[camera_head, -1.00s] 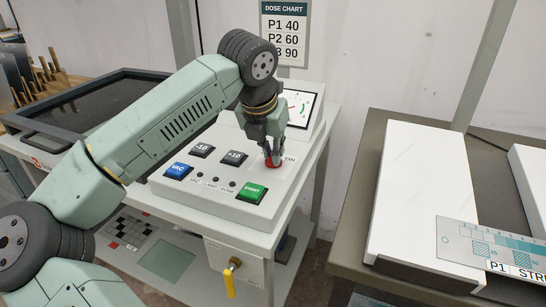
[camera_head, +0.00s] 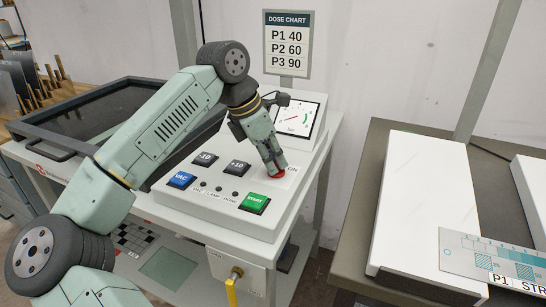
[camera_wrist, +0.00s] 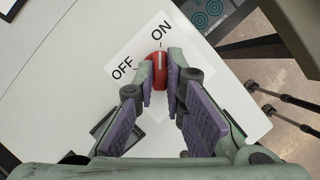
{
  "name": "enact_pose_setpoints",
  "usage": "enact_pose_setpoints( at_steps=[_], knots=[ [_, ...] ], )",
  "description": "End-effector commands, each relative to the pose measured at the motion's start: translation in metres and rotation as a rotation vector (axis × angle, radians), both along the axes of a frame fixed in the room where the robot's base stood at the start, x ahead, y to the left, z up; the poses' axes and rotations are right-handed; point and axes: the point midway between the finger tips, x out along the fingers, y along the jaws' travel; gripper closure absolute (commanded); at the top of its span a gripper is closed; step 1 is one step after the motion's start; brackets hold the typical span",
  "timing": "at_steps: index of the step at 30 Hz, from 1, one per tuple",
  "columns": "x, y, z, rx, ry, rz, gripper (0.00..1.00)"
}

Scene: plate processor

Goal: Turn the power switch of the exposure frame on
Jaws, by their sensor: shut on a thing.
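The red power switch (camera_head: 280,176) sits on the exposure frame's sloped panel (camera_head: 222,207), near its right edge. In the wrist view the red switch (camera_wrist: 159,72) stands between the OFF label (camera_wrist: 122,69) and the ON label (camera_wrist: 161,30). Its pale line runs up the picture, toward ON. My gripper (camera_wrist: 160,70) is shut on the switch, with one finger on each side. In the head view my gripper (camera_head: 275,170) leans over the panel and hides most of the switch.
A green START button (camera_head: 254,203), a blue VAC button (camera_head: 181,180) and two dark buttons lie left of the switch. A gauge (camera_head: 297,117) stands behind my gripper. A table with a white block (camera_head: 425,205) is on the right.

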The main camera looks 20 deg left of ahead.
Motion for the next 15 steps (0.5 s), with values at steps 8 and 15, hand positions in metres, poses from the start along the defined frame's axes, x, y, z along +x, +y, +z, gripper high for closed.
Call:
enact_pose_setpoints(
  at_steps=[8,15],
  knots=[
    [0.0003,-0.0006,-0.0017,0.0,0.003,-0.043,1.0],
    [0.0002,-0.0008,-0.0019,0.001,0.003,-0.045,1.0]
  ],
)
